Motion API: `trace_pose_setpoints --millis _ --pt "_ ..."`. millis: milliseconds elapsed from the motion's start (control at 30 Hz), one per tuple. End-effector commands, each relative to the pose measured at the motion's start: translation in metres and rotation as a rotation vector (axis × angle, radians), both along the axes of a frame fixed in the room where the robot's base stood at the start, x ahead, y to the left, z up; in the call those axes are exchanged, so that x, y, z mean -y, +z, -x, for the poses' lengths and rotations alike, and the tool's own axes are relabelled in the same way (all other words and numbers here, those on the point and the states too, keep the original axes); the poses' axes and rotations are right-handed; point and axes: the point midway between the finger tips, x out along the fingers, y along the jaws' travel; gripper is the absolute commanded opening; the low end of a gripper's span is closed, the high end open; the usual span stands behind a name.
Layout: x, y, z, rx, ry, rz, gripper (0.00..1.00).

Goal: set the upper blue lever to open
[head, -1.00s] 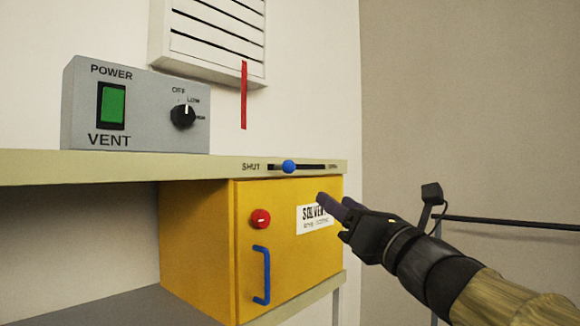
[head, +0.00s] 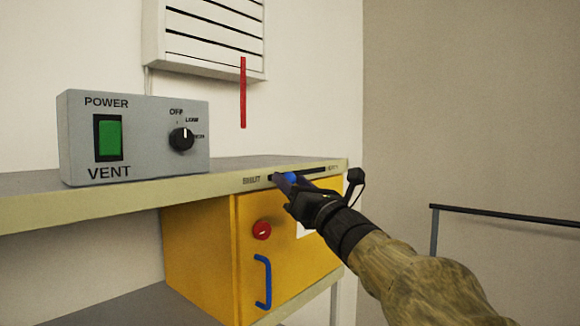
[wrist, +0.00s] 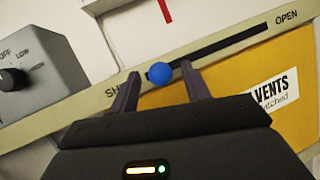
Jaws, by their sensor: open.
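The upper blue lever is a round blue knob (wrist: 159,73) in a dark slot (wrist: 222,50) on the shelf's front edge. In the wrist view it sits near the SHUT end of the slot; the OPEN label is at the far right end. My gripper (wrist: 160,82) is open, with one purple finger on each side of the knob. I cannot tell whether either finger touches it. In the head view my gripper (head: 283,182) is at the slot and partly hides the knob (head: 291,177).
Below the shelf (head: 100,205) is a yellow cabinet (head: 200,250) with a red knob (head: 262,230) and a blue handle (head: 264,281). A grey VENT control box (head: 140,160) stands on the shelf at left. A red strip (head: 243,95) hangs from the white vent (head: 205,40). A dark rail (head: 510,214) is at right.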

Motion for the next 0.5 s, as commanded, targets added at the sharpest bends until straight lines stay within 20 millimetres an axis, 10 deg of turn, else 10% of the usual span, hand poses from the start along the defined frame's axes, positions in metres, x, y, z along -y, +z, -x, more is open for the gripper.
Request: trace_pose_setpoints --millis 500 --pt "-0.0103 0.0069 -0.0143 0.0 0.0 -0.001 0.47"
